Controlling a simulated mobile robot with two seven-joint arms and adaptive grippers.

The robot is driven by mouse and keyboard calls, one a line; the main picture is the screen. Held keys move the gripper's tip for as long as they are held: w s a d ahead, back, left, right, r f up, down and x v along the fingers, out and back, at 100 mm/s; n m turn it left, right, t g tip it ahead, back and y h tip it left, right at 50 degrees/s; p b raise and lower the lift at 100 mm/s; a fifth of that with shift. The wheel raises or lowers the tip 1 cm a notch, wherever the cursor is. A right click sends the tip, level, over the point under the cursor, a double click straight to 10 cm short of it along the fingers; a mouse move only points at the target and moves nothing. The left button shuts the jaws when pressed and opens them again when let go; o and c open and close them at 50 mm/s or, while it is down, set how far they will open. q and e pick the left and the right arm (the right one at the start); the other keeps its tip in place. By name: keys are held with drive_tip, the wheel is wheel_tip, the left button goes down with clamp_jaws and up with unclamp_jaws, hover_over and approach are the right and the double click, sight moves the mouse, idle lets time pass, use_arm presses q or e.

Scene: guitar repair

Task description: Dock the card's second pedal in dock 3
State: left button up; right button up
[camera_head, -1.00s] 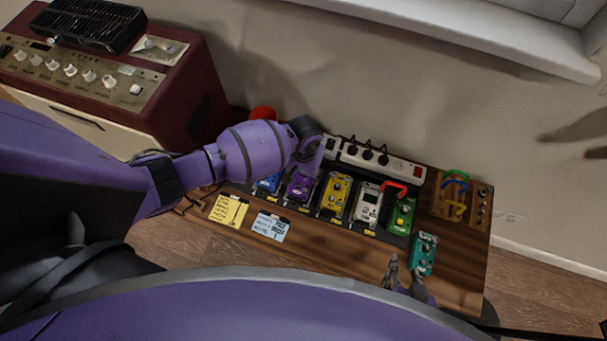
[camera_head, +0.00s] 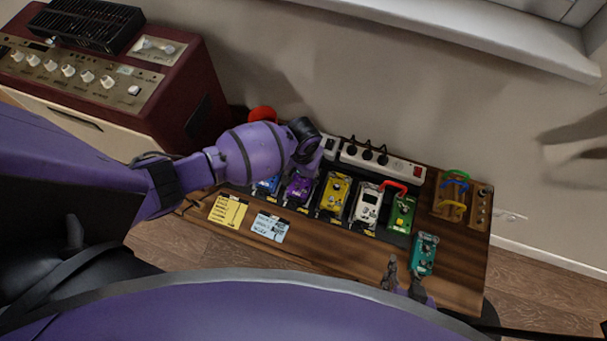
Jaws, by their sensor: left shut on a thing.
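A row of pedals sits on a dark board: blue (camera_head: 267,185), purple (camera_head: 298,189), yellow (camera_head: 335,194), white (camera_head: 367,203) and green (camera_head: 401,213). Small yellow labels mark the docks, too small to read. A teal pedal (camera_head: 424,254) lies apart at the front right. My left gripper (camera_head: 308,168) is over the purple pedal's far end and shut on it; my wrist partly hides the contact. My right gripper (camera_head: 403,283) is open and empty, left of and in front of the teal pedal. A yellow card (camera_head: 229,211) and a light-blue card (camera_head: 270,226) lie in front; their text is unreadable.
A white power strip (camera_head: 381,160) with black plugs runs behind the pedals. A red patch cable (camera_head: 394,185) arches between the white and green pedals. A rack (camera_head: 455,193) with coloured cables stands at right. A red amplifier (camera_head: 170,95) is at left. The table's front middle is clear.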

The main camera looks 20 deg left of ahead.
use_arm(q)
drive_tip(key=shift+f, duration=0.2)
drive_tip(key=o, duration=1.5)
drive_tip(key=shift+o, duration=0.2)
drive_tip(key=o, duration=0.4)
